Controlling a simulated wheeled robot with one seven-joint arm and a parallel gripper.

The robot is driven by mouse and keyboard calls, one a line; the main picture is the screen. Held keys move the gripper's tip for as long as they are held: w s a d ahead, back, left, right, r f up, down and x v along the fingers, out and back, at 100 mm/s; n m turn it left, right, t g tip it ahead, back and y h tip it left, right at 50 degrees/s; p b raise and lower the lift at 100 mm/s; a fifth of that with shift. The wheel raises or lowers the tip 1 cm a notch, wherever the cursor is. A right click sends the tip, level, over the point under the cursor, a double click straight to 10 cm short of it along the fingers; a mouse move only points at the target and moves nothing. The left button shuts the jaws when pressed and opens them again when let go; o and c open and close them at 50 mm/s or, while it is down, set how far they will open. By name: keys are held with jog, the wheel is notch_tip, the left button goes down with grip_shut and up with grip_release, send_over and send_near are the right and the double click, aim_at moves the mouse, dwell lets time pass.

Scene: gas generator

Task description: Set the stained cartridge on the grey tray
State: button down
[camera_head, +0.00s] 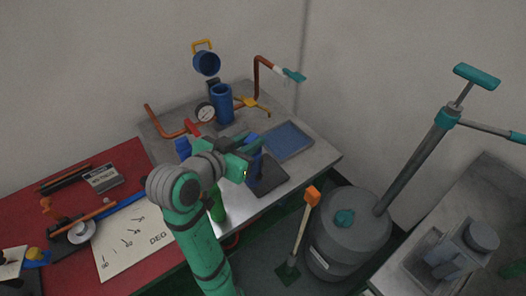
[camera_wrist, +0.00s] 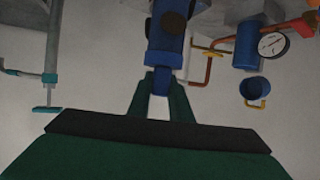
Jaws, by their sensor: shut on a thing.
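My gripper (camera_head: 247,159) is over the bench, shut on a blue cartridge. In the wrist view, my green fingers (camera_wrist: 160,84) close on the narrow lower part of the stained cartridge (camera_wrist: 164,50), which has dark round patches on its blue body. In the head view, my gripper hides much of the cartridge, and a blue part (camera_head: 256,170) shows beside the fingers. The dark grey tray (camera_head: 273,181) lies on the bench just below and right of my gripper. I cannot tell whether the cartridge touches it.
A blue-grey tray (camera_head: 288,140) lies behind the grey one. A blue cylinder housing (camera_head: 222,104), gauge (camera_head: 205,112) and copper pipe (camera_head: 168,133) stand at the back. An open blue cap (camera_head: 206,63) is above. A grey tank (camera_head: 345,236) stands right of the bench.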

jog(key=w+d+f, duration=0.3)
jog(key=w+f, duration=0.8)
jog(key=f, duration=0.1)
jog(key=shift+w, duration=0.25)
jog(key=shift+f, duration=0.2)
jog(key=c, duration=1.6)
grip_release()
